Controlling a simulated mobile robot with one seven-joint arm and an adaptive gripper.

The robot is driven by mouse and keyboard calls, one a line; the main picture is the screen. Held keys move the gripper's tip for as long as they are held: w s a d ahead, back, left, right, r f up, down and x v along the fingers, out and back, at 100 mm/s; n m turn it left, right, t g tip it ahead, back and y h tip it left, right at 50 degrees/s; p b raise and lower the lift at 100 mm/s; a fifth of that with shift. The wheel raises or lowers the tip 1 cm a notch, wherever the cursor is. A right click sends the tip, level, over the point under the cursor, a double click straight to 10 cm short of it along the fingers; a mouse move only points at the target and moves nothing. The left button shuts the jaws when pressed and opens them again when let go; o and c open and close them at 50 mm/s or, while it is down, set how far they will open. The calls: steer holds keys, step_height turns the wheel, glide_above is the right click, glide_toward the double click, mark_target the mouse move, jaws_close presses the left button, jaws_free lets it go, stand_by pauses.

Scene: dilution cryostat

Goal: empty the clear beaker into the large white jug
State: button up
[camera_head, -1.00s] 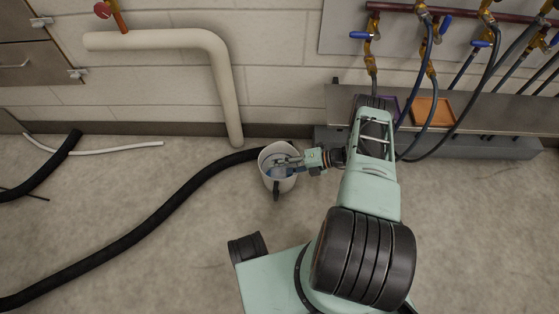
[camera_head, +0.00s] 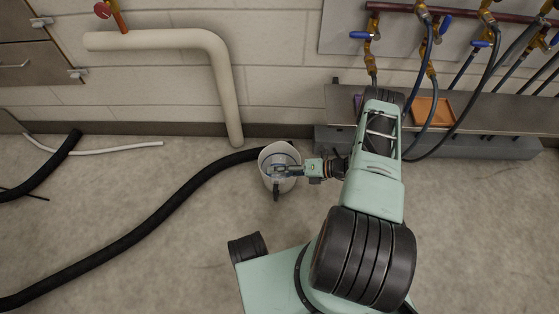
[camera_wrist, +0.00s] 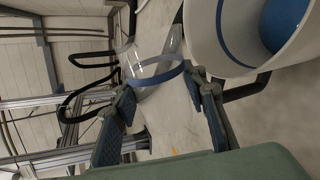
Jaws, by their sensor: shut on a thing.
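The large white jug (camera_head: 287,186) stands on the floor, its mouth up and its dark handle toward me. In the wrist view its white wall (camera_wrist: 212,42) fills the upper right, with blue liquid (camera_wrist: 288,22) inside. My gripper (camera_head: 288,171) is over the jug's mouth in the head view. It is shut on the clear beaker (camera_wrist: 150,50), which shows between the two fingers (camera_wrist: 160,88) in the wrist view. The beaker has a blue ring around it and otherwise looks clear; I cannot tell whether any liquid is left. Its exact tilt is hard to tell.
A thick black hose (camera_head: 150,222) runs over the floor to behind the jug. A pale pipe (camera_head: 222,85) comes down the wall behind. A metal shelf with an orange tray (camera_head: 433,110) and hanging hoses is at right.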

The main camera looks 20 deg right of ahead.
mark_target(280, 184)
steer(key=shift+s+f+n+t, duration=0.15)
steer(key=shift+f+n+t, duration=0.35)
steer(key=shift+f+n, duration=0.1)
steer(key=shift+r+n+t, duration=0.3)
steer(key=shift+n+t, duration=0.1)
steer(key=shift+n, duration=0.3)
steer(key=shift+f+n+t, duration=0.3)
steer(key=shift+f+n, duration=0.15)
steer(key=shift+n, duration=0.05)
steer(key=shift+r, duration=0.1)
steer(key=shift+r+n+t, duration=0.2)
steer(key=shift+n+t, duration=0.3)
steer(key=shift+n, duration=0.2)
steer(key=shift+s+a+f+n+t, duration=0.2)
steer(key=shift+s+f+n+t, duration=0.1)
steer(key=shift+s+f+n, duration=0.2)
steer(key=shift+s+a+r+n+t, duration=0.15)
steer(key=shift+s+r+n+t, duration=0.35)
steer(key=shift+n, duration=0.3)
steer(key=shift+s+a+f+n+y, duration=0.15)
steer(key=shift+s+f+n+y, duration=0.15)
steer(key=shift+s+f+n, duration=0.3)
steer(key=shift+s+a+r+n+t+y, duration=0.15)
steer(key=shift+r+n+t, duration=0.1)
steer(key=shift+n, duration=0.3)
steer(key=shift+s+d+r+n+t+y, duration=0.15)
steer(key=shift+r+n, duration=0.1)
steer(key=shift+n, duration=0.3)
